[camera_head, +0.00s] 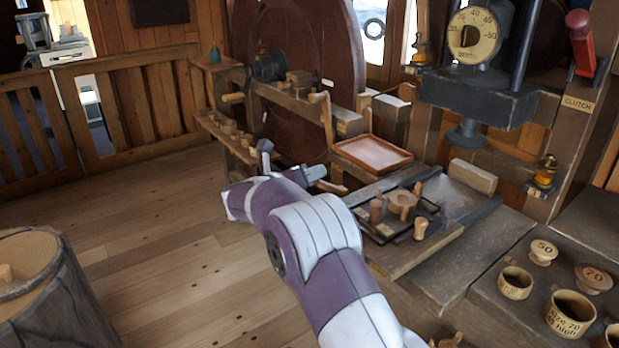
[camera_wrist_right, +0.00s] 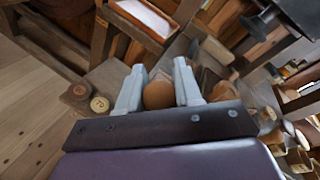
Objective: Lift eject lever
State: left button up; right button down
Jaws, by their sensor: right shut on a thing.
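My right gripper (camera_head: 289,161) reaches in from the bottom of the head view and points away, beside the front of the lathe. In the right wrist view its two pale fingers (camera_wrist_right: 158,88) are closed around a rounded brown wooden end (camera_wrist_right: 158,95), which looks like the handle of the eject lever. The fingers touch it on both sides. The rest of the lever is hidden behind the gripper in the head view; a short wooden piece (camera_head: 333,187) shows just past the fingers, and I cannot tell whether it belongs to the lever. My left gripper is not in view.
A shallow tray (camera_head: 374,151) stands beyond the gripper. Right of it is a bench with wooden turned pieces (camera_head: 402,200) and a press with a dial (camera_head: 474,35). Cups (camera_head: 570,314) stand at lower right. A stump (camera_head: 32,290) is at lower left; the floor between is clear.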

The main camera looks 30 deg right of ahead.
jog(key=shift+r, duration=0.35)
jog(key=c, duration=0.9)
grip_release()
jog(key=shift+w, duration=0.1)
jog(key=shift+o, duration=0.6)
jog(key=shift+f, duration=0.2)
jog(key=shift+a, duration=0.1)
jog(key=v, duration=1.2)
jog(key=shift+a+b, duration=0.25)
jog(key=shift+b, duration=0.2)
